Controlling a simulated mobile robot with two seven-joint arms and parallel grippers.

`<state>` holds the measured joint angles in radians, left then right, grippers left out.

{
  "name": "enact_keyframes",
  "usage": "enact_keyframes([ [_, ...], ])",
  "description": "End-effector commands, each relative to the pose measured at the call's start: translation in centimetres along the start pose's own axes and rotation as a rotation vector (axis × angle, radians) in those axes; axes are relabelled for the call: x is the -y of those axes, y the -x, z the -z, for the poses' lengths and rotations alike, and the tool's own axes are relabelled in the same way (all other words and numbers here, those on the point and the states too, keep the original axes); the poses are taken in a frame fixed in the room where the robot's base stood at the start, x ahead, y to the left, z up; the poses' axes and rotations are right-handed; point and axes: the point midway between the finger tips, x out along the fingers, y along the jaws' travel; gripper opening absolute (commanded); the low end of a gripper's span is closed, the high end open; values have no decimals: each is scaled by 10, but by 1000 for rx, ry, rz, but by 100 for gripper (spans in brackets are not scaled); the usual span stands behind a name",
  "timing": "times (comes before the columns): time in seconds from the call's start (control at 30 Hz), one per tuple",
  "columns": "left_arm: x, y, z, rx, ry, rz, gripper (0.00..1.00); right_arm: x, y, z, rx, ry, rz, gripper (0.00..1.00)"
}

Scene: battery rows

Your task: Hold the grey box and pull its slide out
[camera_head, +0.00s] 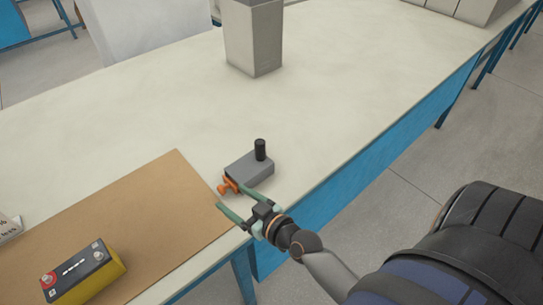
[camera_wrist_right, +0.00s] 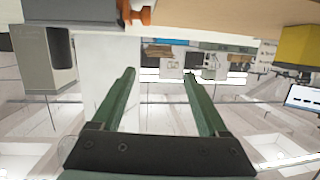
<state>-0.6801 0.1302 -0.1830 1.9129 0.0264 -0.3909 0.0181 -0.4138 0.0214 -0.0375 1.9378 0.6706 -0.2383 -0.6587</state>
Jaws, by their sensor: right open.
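The grey box (camera_head: 250,168) lies on the light table near its front edge in the head view. The orange piece also shows at the top of the right wrist view (camera_wrist_right: 135,12). My right gripper (camera_head: 231,199) is open and empty, with its green fingers beside the orange piece at the table's front edge. I cannot tell whether a finger touches it. My left gripper is not in view.
A brown board (camera_head: 150,225) covers the table left of the box. A yellow and black battery (camera_head: 85,275) sits on it. A tall grey block (camera_head: 252,40) stands farther back. The table between them is clear.

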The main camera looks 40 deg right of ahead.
Motion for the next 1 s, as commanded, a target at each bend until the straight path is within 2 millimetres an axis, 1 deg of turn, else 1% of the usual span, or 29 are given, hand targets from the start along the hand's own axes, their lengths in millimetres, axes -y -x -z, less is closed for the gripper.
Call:
enact_keyframes([
  [0.03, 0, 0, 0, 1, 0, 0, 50, -14, -5, 2, -54, -13, -64, 77],
  [0.07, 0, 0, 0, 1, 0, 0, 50, -24, -6, 3, -85, -18, -107, 77],
  [0.2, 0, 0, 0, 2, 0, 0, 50, -68, -4, 2, -185, -34, -313, 77],
  [0.3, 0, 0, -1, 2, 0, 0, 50, -92, 2, -3, -216, -38, -434, 77],
  [0.33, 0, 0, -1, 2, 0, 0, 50, -97, 4, -4, -222, -38, -463, 77],
  [0.43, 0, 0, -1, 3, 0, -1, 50, -109, 9, -8, -232, -38, -528, 77],
  [0.57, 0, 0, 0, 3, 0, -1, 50, -116, 7, -9, -235, -36, -554, 77],
  [0.73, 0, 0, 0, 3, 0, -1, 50, -128, -12, -2, -238, -36, -552, 77],
  [1.0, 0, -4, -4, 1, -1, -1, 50, -156, -56, 7, -239, -36, -551, 77],
])
